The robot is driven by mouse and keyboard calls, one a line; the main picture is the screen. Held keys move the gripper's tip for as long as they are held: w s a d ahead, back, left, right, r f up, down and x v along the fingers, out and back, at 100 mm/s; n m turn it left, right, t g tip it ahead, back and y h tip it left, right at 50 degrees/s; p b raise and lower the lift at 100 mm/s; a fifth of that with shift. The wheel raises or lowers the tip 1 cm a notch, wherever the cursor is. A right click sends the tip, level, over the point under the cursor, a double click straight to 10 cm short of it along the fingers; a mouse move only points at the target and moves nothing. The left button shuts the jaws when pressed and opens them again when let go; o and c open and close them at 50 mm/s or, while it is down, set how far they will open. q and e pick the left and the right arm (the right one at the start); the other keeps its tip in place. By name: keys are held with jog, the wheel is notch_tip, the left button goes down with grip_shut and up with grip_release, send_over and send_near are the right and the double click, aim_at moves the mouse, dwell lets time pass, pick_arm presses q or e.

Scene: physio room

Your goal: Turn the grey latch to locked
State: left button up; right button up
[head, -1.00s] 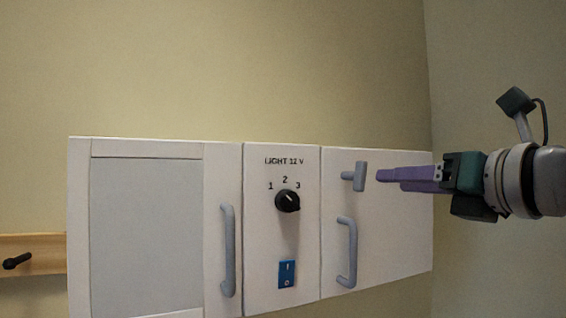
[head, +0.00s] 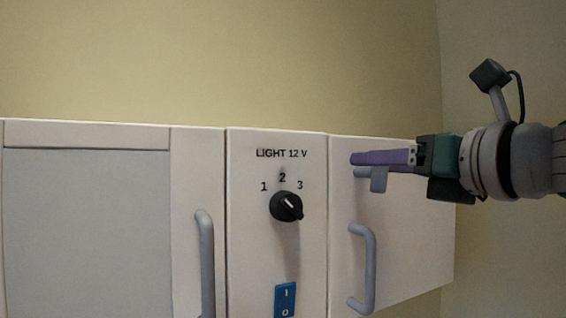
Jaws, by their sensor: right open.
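The grey latch (head: 379,181) is a small T-shaped handle high on the right cabinet door (head: 408,225). Its lower part shows; its upper part is hidden behind the purple fingers. My right gripper (head: 366,162) comes in from the right, with its fingers pointing left across the top of the latch. Its jaws are open. One finger passes in front of the latch, and the other is mostly hidden. I cannot tell whether they touch the latch. My left gripper is not in view.
A grey pull handle (head: 370,270) stands out below the latch. Left of it are a black rotary knob (head: 286,206), a blue switch (head: 285,299) and a left door with its own handle (head: 206,262). The wall above the cabinet (head: 230,60) is bare.

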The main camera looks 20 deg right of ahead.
jog(key=shift+s, duration=0.1)
grip_shut()
dwell(0.7)
jog(key=m+b, duration=0.1)
jog(key=m, duration=0.2)
jog(key=shift+d+f+m+b, duration=0.15)
jog(key=shift+d+m+b, duration=0.05)
jog(key=shift+m+b, duration=0.15)
jog(key=m+b, duration=0.1)
jog(key=m, duration=0.2)
jog(key=m+b, duration=0.1)
jog(key=m, duration=0.2)
jog(key=m+b, duration=0.1)
jog(key=m, duration=0.2)
jog(key=shift+d+f+b, duration=0.35)
jog(key=shift+f+b, duration=0.05)
jog(key=shift+f+m+b, duration=0.15)
jog(key=shift+m+b, duration=0.4)
jog(key=shift+m, duration=1)
